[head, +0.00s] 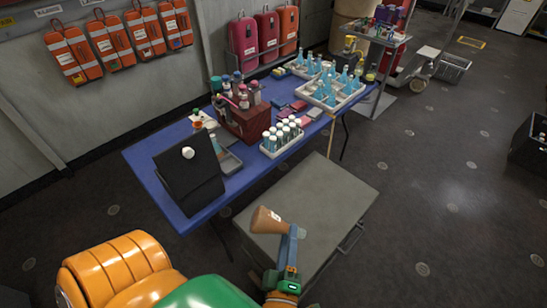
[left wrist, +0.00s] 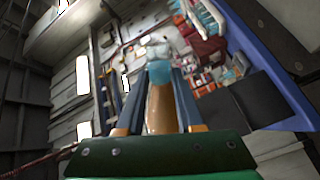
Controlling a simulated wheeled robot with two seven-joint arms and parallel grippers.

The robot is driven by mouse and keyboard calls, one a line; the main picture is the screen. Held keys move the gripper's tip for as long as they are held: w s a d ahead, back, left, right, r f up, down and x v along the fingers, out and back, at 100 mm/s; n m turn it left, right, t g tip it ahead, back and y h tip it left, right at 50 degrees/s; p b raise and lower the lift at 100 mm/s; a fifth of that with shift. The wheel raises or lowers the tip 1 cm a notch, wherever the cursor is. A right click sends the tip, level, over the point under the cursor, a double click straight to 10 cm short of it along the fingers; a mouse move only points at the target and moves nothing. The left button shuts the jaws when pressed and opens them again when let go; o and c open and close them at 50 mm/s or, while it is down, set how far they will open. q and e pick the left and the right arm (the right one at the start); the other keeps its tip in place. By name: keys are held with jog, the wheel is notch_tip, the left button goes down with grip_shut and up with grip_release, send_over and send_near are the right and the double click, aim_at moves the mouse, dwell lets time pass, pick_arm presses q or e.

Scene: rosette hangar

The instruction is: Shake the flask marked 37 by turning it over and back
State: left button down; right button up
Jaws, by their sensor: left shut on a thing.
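My left gripper (head: 291,232) is in the lower middle of the head view, in front of the blue table and above the grey case. It is shut on a brownish conical flask (head: 264,220). The flask is tilted, with its wide end to the upper left and its narrow part toward the fingers. A small pale label shows on it, too small to read, so I cannot confirm the number 37. In the left wrist view, an orange-brown form (left wrist: 160,108) lies between the blue fingers (left wrist: 159,95). My right gripper is not in view.
The blue table (head: 180,212) holds a black panel (head: 190,180), a dark red bottle carrier (head: 243,122), a white rack of vials (head: 281,137) and trays of blue flasks (head: 333,90). A grey case (head: 335,200) stands in front.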

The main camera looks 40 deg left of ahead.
pick_arm(q)
jog(key=n+b, duration=0.1)
jog(key=n, duration=1.3)
jog(key=shift+r, duration=0.1)
